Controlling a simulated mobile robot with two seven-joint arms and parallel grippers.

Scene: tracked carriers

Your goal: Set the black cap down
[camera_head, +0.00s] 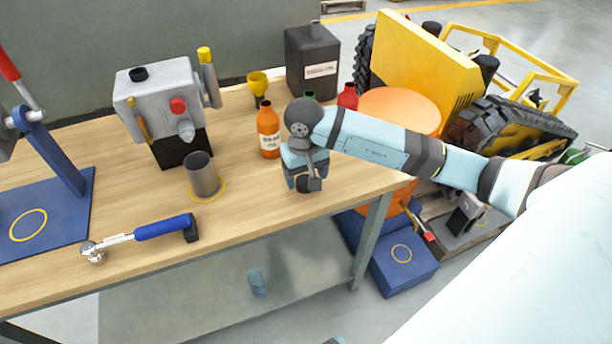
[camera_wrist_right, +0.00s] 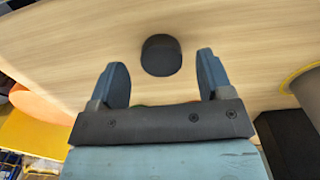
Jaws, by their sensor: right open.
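The black cap (camera_wrist_right: 161,55) shows in the right wrist view as a short dark cylinder against the wooden table top. It lies between the spread fingertips of my right gripper (camera_wrist_right: 162,62), with a gap to each finger. In the head view my right gripper (camera_head: 304,182) points down over the table's right front part. The cap cannot be told apart from the dark gripper parts there. The right gripper is open. My left gripper is not in view.
On the table (camera_head: 130,262) are a grey cup (camera_head: 203,176) in a yellow ring, an orange bottle (camera_head: 268,132), a grey machine (camera_head: 158,95) with another black cap (camera_head: 138,74), and a blue-handled tool (camera_head: 160,228). An orange drum (camera_head: 400,103) stands right. The table's front middle is clear.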

